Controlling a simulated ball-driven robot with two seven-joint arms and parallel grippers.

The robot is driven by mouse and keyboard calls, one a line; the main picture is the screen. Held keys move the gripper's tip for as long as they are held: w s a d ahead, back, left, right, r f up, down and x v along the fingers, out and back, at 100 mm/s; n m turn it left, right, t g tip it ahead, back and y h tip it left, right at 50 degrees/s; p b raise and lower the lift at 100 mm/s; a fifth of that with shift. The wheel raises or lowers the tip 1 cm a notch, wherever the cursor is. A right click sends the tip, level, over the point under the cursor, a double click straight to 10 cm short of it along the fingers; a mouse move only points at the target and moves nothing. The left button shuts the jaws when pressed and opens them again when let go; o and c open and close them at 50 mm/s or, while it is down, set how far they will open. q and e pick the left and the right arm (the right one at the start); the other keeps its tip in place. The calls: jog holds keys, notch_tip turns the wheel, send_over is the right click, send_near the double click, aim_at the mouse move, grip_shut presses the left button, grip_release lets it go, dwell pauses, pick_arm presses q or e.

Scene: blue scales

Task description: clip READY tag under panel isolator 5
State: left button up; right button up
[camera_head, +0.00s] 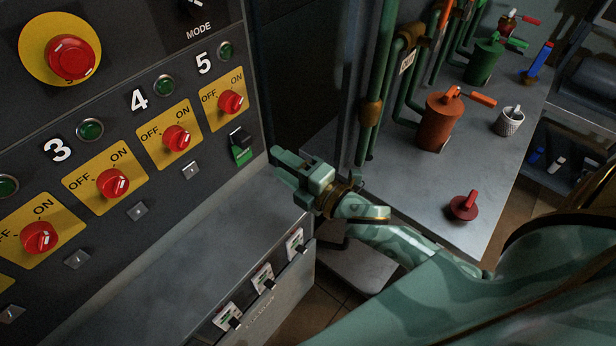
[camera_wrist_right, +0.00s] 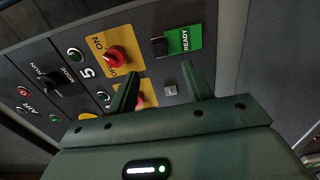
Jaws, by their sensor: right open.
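Panel isolator 5 is a red knob (camera_head: 230,102) on a yellow plate; it also shows in the wrist view (camera_wrist_right: 117,58). Right below it, a green READY tag (camera_head: 242,156) with a black clip (camera_head: 239,136) sits at the panel face. In the wrist view the tag (camera_wrist_right: 186,40) reads READY and lies beyond my fingertips, clear of them. My right gripper (camera_head: 280,164) is open and empty, a short way right of the tag and apart from it. In the wrist view its fingers (camera_wrist_right: 163,76) stand spread toward the panel. My left gripper is not in view.
Bare grey holders sit under the other isolators, such as under 4 (camera_head: 191,171). Several tags (camera_head: 264,278) hang on the front of the grey ledge (camera_head: 190,290) below. To the right stand green pipes (camera_head: 378,80) and a bench (camera_head: 400,185) with an orange canister (camera_head: 438,122).

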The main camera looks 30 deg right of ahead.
jog(key=v, duration=0.6)
jog(key=shift+s, duration=0.1)
dwell(0.6)
jog(key=s+d+f+m+g+h, duration=0.2)
jog(key=s+d+f+m+g, duration=0.15)
jog(key=f, duration=0.75)
jog(key=s+d+f+m+g+h, duration=0.2)
jog(key=s+f+m, duration=0.3)
jog(key=f, duration=0.6)
jog(key=s+d+f+m+g+h, duration=0.2)
jog(key=s+d+f+m+g, duration=0.15)
jog(key=f, duration=0.75)
jog(key=s+a+f+m+g, duration=0.1)
jog(key=s+f, duration=0.3)
jog(key=s, duration=0.4)
jog(key=s+a+f+m+g, duration=0.1)
jog(key=s+f+m+g, duration=0.2)
jog(key=s, duration=0.6)
jog(key=s+a+f+m+g, duration=0.2)
jog(key=s+f+g, duration=0.1)
jog(key=s+f, duration=0.4)
jog(key=shift+s+f+g, duration=0.25)
jog(key=shift+s+g, duration=0.05)
jog(key=shift+s, duration=0.7)
